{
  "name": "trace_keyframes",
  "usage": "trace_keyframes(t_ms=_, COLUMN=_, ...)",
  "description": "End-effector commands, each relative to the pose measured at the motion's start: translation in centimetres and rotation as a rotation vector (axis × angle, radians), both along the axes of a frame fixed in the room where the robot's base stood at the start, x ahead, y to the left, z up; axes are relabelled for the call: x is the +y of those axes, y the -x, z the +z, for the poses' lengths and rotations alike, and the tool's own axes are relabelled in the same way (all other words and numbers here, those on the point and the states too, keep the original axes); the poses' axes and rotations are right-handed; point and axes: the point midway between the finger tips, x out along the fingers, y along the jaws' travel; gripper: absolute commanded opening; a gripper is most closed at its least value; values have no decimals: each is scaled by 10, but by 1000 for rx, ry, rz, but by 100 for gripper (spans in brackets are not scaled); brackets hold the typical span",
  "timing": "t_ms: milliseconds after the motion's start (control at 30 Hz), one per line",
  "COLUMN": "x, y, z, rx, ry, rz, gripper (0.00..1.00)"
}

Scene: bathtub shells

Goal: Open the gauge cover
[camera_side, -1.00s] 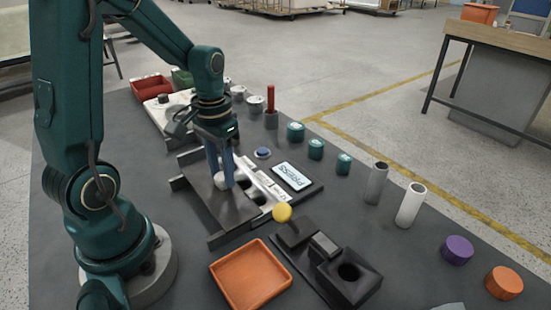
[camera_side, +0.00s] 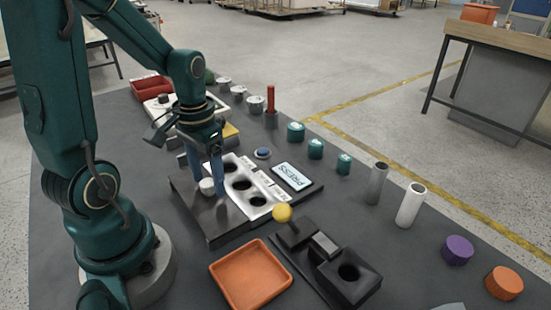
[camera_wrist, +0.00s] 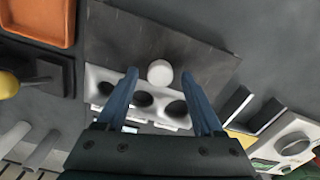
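The gauge cover (camera_side: 215,219) is a dark flat plate with a round white knob (camera_side: 207,187) on top. It lies to the left of a white panel (camera_side: 258,200) with three dark round holes, which are uncovered. In the wrist view the cover (camera_wrist: 125,38) lies beyond the panel (camera_wrist: 95,86), with the knob (camera_wrist: 160,73) near its edge. My gripper (camera_side: 207,187) is open, its two blue fingers down on either side of the knob. In the wrist view a gap shows between the knob and each finger of my gripper (camera_wrist: 159,76).
A "PRESS" plate (camera_side: 291,176) and a blue button (camera_side: 263,153) sit right of the panel. A yellow-knobbed lever (camera_side: 282,213), a black block (camera_side: 350,277) and an orange tray (camera_side: 251,275) are in front. Several teal cylinders and two tubes stand along the right.

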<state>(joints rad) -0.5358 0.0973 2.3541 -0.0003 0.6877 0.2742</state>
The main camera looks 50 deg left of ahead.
Motion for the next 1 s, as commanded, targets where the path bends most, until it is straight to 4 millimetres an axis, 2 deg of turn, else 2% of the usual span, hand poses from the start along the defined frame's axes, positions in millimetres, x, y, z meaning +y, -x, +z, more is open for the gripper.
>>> trace_keyframes(t_ms=133, x=1, y=-1, z=8, rx=-4, ry=-2, rz=0, gripper=69)
trace_keyframes(t_ms=500, x=0, y=-1, z=48, rx=-4, ry=-2, rz=0, gripper=69)
trace_keyframes(t_ms=867, x=0, y=0, z=52, rx=-1, ry=0, rz=-1, gripper=69)
trace_keyframes(t_ms=1000, x=-9, y=-5, z=59, rx=-38, ry=-21, rz=-55, gripper=69)
